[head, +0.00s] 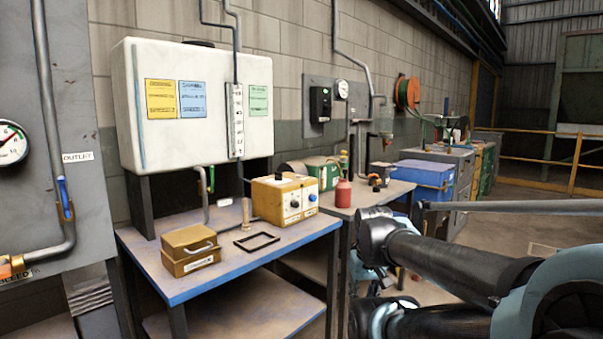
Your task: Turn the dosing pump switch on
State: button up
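A yellow box with a pale front panel (285,200), which looks like the dosing pump, stands on the blue-topped metal table, near its back right corner. My arm comes in from the lower right, in front of the floor and apart from the box. My gripper is not in view.
The blue table (215,270) also holds a closed tan box (190,250), a black frame (257,243) and a wooden peg (246,213). A white tank (200,105) stands behind. A red bottle (343,193) is on the table beyond. A grey panel with pipes is at left.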

aim_at(278, 176)
jog(key=z, duration=1.05)
jog(key=k, duration=0.95)
jog(key=u, duration=0.85)
jog(key=i, duration=1)
jog(key=z, duration=0.05)
